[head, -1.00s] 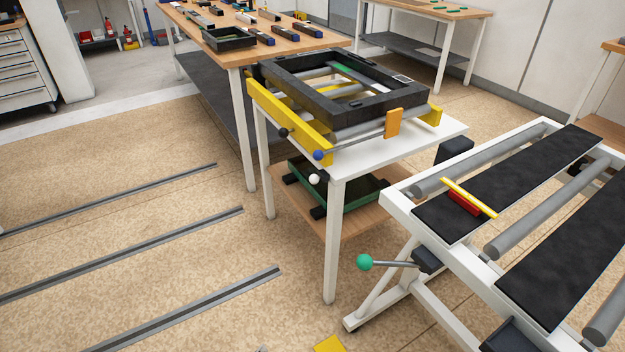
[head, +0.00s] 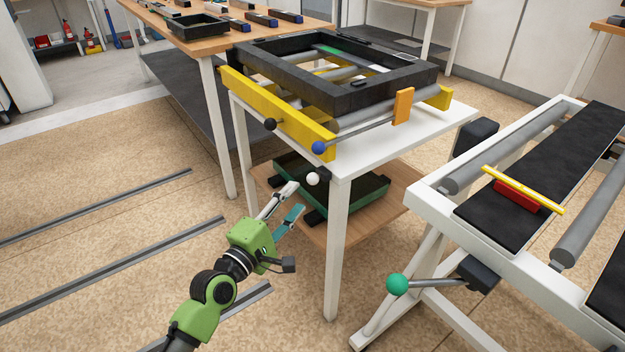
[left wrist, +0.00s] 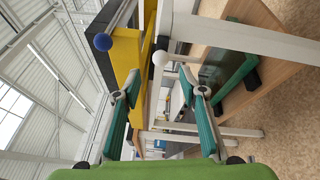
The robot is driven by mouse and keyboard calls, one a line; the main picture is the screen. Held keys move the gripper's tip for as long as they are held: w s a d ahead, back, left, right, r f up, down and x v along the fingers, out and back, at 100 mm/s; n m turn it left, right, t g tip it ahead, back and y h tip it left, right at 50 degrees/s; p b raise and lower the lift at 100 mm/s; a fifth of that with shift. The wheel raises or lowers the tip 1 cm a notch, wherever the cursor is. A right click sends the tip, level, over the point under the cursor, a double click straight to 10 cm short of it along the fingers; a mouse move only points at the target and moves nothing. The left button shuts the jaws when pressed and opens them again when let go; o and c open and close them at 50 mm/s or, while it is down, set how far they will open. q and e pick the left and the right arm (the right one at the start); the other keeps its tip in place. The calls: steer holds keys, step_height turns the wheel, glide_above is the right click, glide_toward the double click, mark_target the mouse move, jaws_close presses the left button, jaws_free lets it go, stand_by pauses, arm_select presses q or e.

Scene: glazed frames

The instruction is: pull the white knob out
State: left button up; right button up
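The white knob (head: 313,179) sits on a short dark mount under the front edge of the white table, below the blue knob. It also shows in the left wrist view (left wrist: 161,58), ahead of the fingers and between their lines. My left gripper (head: 295,198) is just left of and below the knob in the head view, apart from it. In the left wrist view my left gripper (left wrist: 162,92) has its two teal-padded fingers spread wide with nothing between them. My right gripper is not in view.
A blue knob (head: 319,148) and a black knob (head: 270,124) stick out by the yellow rail (head: 275,115) above. The table leg (head: 337,250) stands close to the white knob. A green knob (head: 397,284) on a lever is at the right.

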mark_target(310, 183)
arm_select(q)
steer(key=b+x, duration=0.1)
steer(key=x, duration=0.7)
steer(key=shift+f, duration=0.15)
steer(key=shift+b+x, duration=0.3)
steer(key=shift+x, duration=0.5)
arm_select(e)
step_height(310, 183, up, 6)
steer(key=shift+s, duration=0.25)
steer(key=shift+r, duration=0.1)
arm_select(q)
jaws_close()
steer(key=shift+a, duration=0.2)
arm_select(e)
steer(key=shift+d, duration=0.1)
